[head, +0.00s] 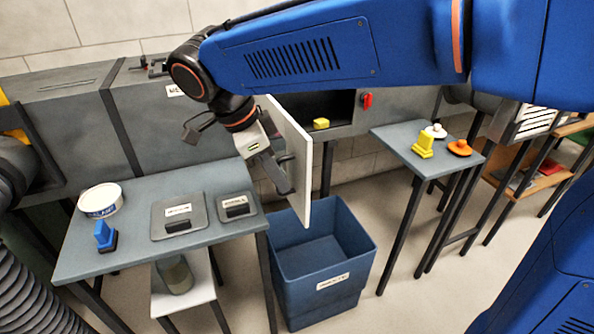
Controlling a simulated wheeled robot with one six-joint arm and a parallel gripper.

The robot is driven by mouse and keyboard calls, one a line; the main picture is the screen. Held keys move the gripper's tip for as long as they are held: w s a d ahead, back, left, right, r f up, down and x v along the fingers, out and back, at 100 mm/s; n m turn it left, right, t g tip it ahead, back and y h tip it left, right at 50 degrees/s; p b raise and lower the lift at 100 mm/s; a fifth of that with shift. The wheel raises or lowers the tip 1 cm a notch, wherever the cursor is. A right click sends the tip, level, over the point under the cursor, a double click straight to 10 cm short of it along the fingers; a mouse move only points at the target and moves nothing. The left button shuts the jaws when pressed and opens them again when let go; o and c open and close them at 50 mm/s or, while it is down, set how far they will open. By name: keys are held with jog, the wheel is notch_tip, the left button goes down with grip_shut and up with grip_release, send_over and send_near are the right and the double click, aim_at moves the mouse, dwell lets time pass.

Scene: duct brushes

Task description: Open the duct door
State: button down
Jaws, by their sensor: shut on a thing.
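The duct door, a flat pale panel (302,165), stands swung out from the grey duct (395,112), edge-on to the head view. Behind it the duct opening (342,108) shows dark, with a small yellow thing (321,123) inside. My gripper (284,162) is shut at the door's near face, on what looks like its dark handle. The fingers hide most of the handle, and the hinge side is hidden by my arm.
A blue bin (322,262) stands on the floor below the door. A left table (140,190) holds a blue brush (105,236), a white tub (100,200) and two dark plates. A right table (395,136) holds yellow, white and orange things. A red knob (367,100) is beside the opening.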

jog(key=shift+s+a, duration=0.15)
jog(key=shift+a, duration=0.5)
jog(key=c, duration=1.8)
grip_release()
jog(key=shift+c, duration=0.2)
jog(key=v, duration=1.7)
jog(key=shift+r, duration=0.25)
